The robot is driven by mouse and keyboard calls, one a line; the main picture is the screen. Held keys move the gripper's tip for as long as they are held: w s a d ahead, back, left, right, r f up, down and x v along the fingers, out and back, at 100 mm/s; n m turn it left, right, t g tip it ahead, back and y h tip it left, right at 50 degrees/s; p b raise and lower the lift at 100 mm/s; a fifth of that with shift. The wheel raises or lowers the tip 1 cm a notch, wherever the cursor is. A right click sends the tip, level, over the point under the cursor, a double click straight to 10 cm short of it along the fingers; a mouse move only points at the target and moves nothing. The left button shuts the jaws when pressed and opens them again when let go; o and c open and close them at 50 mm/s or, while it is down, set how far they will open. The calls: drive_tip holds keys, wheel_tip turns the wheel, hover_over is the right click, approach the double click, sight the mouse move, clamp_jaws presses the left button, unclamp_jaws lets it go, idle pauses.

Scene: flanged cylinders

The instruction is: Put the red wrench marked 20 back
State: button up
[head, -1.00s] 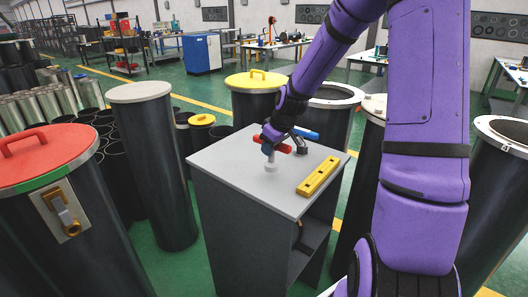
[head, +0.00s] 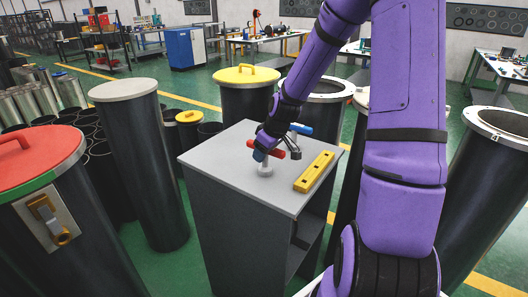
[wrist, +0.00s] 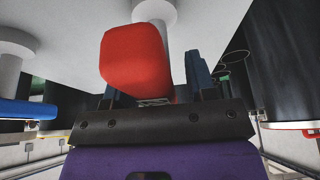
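A red wrench handle (head: 273,151) lies level at a white post with a round foot (head: 266,171) on the grey cabinet top (head: 225,165). No number on it can be read. My gripper (head: 262,150) is at its left part, over the cabinet. In the wrist view the blunt end of the red handle (wrist: 134,55) is close in front of my gripper (wrist: 153,90). The fingers stand apart, with a gap between the handle and the right finger. The left finger is partly hidden behind the handle. The post is partly hidden too.
A blue handle (head: 300,129) is behind the red one. A yellow bar (head: 315,172) lies at the cabinet's right. Tall dark cylinders surround the cabinet: one red-lidded (head: 45,165), one grey-lidded (head: 125,90), one yellow-lidded (head: 246,75). The cabinet's front left top is clear.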

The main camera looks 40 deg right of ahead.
drive_tip(key=v, duration=1)
drive_tip(key=shift+s+a+r, duration=0.1)
drive_tip(key=shift+s+r, duration=0.1)
drive_tip(key=shift+s, duration=0.15)
drive_tip(key=s+a+r+m, duration=0.1)
drive_tip(key=s+a+r, duration=0.3)
drive_tip(key=s, duration=0.3)
drive_tip(key=s+a+r+m+h, duration=0.1)
drive_tip(key=s+a+r, duration=0.4)
drive_tip(key=s, duration=0.3)
drive_tip(key=s+a+r+m, duration=0.2)
drive_tip(key=s+a+r, duration=0.3)
drive_tip(key=s, duration=0.3)
drive_tip(key=shift+r+t+h, duration=0.3)
drive_tip(key=shift+r+t, duration=0.1)
drive_tip(key=shift+r, duration=0.4)
drive_tip(key=shift+w, duration=0.1)
